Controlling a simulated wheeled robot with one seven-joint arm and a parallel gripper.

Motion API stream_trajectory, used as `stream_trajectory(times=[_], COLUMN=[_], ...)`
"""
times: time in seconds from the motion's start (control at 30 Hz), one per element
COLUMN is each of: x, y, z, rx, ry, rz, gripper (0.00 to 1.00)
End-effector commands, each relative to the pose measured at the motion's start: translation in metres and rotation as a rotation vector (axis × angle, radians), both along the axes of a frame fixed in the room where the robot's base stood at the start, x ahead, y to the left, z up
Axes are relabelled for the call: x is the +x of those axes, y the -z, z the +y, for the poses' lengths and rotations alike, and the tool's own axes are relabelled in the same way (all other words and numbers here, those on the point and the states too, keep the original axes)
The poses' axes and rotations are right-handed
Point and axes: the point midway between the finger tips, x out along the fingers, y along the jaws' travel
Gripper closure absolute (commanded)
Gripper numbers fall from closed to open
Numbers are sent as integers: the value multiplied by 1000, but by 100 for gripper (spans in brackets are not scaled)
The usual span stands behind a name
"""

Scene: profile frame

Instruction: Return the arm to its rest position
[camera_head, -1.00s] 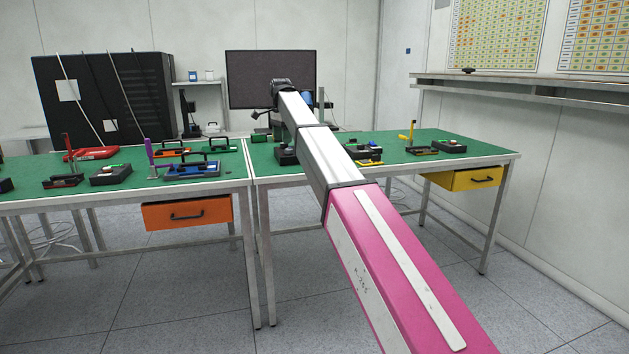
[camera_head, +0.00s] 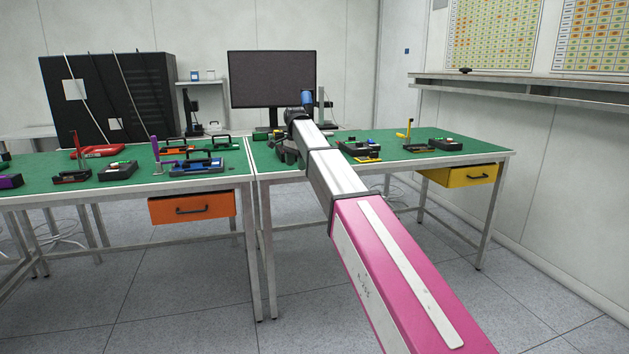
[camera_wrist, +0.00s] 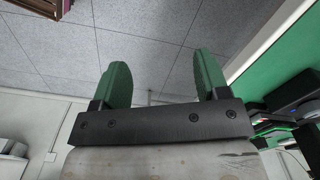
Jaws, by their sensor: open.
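My arm reaches forward from the lower right of the head view toward the green-topped tables, and its far end is in front of the monitor (camera_head: 272,79). In the wrist view, my gripper (camera_wrist: 162,85) has its two green fingers apart, with nothing between them. Grey ceiling or floor panels and a pale wall show past the fingers. In the head view the fingers cannot be made out clearly at the dark end of the arm.
The left table (camera_head: 130,177) carries several tools and boxes and has an orange drawer (camera_head: 191,206). The right table (camera_head: 405,150) carries more boxes and has a yellow drawer (camera_head: 462,175). A wall shelf (camera_head: 540,91) runs along the right. The floor in front is clear.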

Motion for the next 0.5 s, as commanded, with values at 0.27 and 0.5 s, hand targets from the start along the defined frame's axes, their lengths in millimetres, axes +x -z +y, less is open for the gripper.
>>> stream_trajectory(times=[0.27,0.5], x=[-49,-114], y=[111,215], z=[-65,-131], rx=[-1,-1], ry=[-155,-343], rz=[4,3], gripper=[32,32])
